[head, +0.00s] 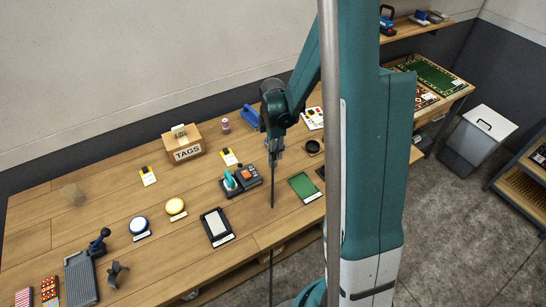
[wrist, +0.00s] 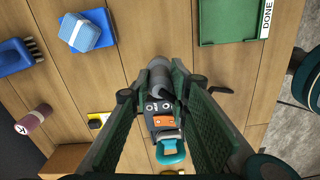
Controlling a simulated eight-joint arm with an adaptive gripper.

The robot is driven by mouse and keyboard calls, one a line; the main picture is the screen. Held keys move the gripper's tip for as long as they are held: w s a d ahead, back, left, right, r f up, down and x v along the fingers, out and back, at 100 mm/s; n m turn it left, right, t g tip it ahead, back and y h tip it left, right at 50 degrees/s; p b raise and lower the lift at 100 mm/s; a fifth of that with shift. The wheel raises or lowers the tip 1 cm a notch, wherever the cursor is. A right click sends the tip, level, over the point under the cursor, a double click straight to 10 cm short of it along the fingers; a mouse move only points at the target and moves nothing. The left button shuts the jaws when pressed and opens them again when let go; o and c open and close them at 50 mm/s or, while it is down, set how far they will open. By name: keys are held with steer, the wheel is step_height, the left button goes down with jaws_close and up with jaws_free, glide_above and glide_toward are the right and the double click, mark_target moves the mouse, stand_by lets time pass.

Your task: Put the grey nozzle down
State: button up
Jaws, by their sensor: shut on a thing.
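The grey nozzle (wrist: 158,76) is a dark grey cylinder between my fingertips in the wrist view. My gripper (wrist: 158,90) is shut on it. In the head view my gripper (head: 273,152) points down above the table, right of the black holder. A thin dark rod (head: 272,190) shows below it; I cannot tell whether it belongs to the nozzle. The nozzle's lower end is not clear in either view.
The black holder (head: 240,181) carries an orange block and a teal handle. A green tray (head: 304,187) marked DONE lies to the right. A black-framed pad (head: 217,227) lies in front, and a TAGS box (head: 184,142) behind left. Bare wood (head: 250,215) shows between.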

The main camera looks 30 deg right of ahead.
steer(key=shift+f, duration=1.5)
steer(key=shift+f, duration=0.15)
steer(key=o, duration=0.9)
steer(key=shift+r, duration=6.15)
steer(key=shift+r, duration=0.1)
